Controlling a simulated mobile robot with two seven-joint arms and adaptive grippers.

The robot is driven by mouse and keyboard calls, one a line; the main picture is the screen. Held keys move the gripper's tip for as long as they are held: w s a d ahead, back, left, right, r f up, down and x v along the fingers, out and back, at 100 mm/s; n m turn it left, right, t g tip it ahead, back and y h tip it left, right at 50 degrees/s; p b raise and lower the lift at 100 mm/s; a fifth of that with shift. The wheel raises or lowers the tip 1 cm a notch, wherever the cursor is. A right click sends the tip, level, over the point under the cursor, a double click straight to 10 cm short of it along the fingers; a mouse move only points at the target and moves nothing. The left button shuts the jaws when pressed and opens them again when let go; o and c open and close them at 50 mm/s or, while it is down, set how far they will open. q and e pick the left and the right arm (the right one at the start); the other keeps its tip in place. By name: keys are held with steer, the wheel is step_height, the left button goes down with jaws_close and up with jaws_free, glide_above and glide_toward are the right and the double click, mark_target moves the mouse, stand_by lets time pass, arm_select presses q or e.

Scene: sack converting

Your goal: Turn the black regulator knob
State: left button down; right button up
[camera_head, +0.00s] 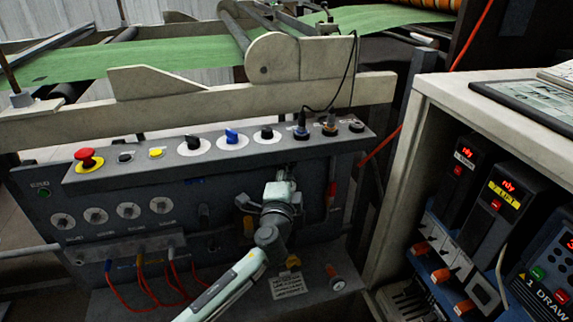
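Two black knobs on round white plates sit on the sloped top of the grey control panel (100,215): a left one (193,142) and a right one (266,133), with a blue knob between them. A dark knob-like part (204,213) also stands out from the panel's front face. I cannot tell which is the regulator knob. My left arm comes in from the bottom, left of centre, and reaches the panel front. Its dark gripper (243,204) is at the front face, right of the dark part and apart from it. Its fingertips are too small and dark to read. My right gripper is out of view.
A red mushroom button (88,158) stands at the panel's left end. Cable plugs (328,127) stand at its right. Red and orange hoses (150,285) hang below several dials. A pale cabinet (405,170) with drive units (495,215) bounds the right. Green sacking (150,58) runs behind.

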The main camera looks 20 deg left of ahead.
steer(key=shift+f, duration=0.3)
arm_select(q)
steer(key=c, duration=1.2)
jaws_free()
steer(key=shift+v, duration=4)
